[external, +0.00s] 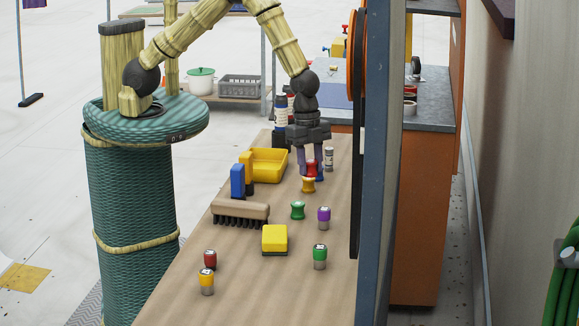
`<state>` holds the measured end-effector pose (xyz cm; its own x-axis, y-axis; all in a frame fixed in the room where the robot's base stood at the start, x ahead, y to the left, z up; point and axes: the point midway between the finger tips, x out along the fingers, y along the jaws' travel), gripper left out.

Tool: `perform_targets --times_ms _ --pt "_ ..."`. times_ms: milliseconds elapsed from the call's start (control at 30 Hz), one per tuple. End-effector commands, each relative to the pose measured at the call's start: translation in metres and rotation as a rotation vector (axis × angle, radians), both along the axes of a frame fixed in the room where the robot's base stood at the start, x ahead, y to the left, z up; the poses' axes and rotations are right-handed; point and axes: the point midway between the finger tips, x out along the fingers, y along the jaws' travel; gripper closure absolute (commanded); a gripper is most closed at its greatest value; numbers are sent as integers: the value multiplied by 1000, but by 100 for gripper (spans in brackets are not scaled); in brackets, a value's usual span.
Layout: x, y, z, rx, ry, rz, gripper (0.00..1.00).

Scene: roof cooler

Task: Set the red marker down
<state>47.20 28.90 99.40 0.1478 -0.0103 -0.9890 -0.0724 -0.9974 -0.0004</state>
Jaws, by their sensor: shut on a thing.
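My gripper (311,174) is over the far part of the wooden bench, pointing down with its fingers shut on the red marker (311,168). The marker is small and partly hidden by the fingers. A yellow-orange spool-shaped piece (308,185) shows just below and in front of it. I cannot tell whether the red marker touches that piece or the bench. Another red piece (210,259) stands at the near left of the bench, behind a yellow-topped grey piece (206,283).
A blue-grey post (378,200) borders the right. The near bench is mostly clear.

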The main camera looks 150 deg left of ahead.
Motion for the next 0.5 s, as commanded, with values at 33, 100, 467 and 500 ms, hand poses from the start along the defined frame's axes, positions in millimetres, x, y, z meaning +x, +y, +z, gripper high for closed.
perform_targets --times_ms 33,100,467,500 --pt "17 -11 -3 1 -2 -23 89" --pt "38 -25 -4 2 -1 -48 89" --pt "139 -132 -4 3 1 -186 89" --pt "149 -146 -3 4 -1 -200 89"
